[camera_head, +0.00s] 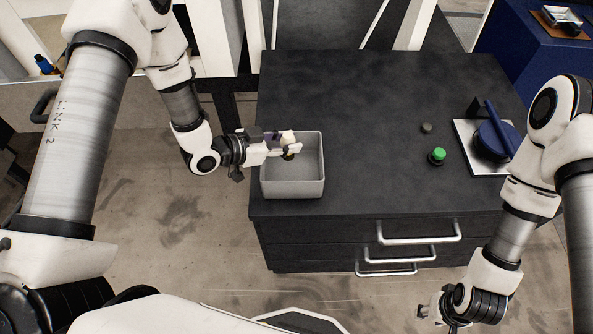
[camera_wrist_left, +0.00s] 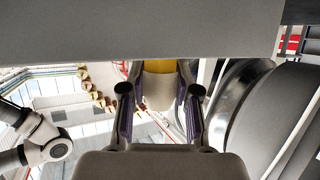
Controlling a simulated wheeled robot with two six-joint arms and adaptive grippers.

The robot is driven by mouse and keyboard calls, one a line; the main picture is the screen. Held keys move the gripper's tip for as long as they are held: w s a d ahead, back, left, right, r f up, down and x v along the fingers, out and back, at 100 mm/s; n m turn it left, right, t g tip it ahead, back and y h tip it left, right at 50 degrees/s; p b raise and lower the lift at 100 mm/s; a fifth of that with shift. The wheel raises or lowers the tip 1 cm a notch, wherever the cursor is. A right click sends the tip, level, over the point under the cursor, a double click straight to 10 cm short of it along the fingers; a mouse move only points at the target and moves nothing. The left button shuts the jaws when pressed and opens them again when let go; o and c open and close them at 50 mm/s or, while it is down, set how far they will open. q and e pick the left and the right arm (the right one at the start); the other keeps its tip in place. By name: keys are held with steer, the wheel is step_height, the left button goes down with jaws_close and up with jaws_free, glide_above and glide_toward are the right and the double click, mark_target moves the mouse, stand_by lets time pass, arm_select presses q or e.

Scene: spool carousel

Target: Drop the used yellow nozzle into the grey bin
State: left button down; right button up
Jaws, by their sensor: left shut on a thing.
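The grey bin (camera_head: 293,188) stands open on the near left part of the dark cabinet top. My left gripper (camera_head: 290,147) reaches over the bin from the left and is shut on the used yellow nozzle. In the left wrist view the nozzle (camera_wrist_left: 159,68) shows yellow at its top with a cream part below, between the purple-padded fingers of my left gripper (camera_wrist_left: 160,112). In the head view the fingers hide most of the nozzle. My right gripper (camera_head: 428,312) is low at the bottom right, away from the cabinet; its fingers are too small to read.
A green button (camera_head: 437,156) and a small dark knob (camera_head: 427,128) sit on the cabinet top (camera_head: 370,110). A blue-handled device (camera_head: 493,138) stands on a pale plate at the right. Drawer handles (camera_head: 418,233) stick out at the front. The middle of the top is clear.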

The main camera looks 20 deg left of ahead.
arm_select(q)
steer(key=shift+s, duration=0.1)
steer(key=c, duration=0.8)
jaws_free()
steer(key=shift+o, duration=0.2)
steer(key=shift+a, duration=0.15)
steer(key=v, duration=1.2)
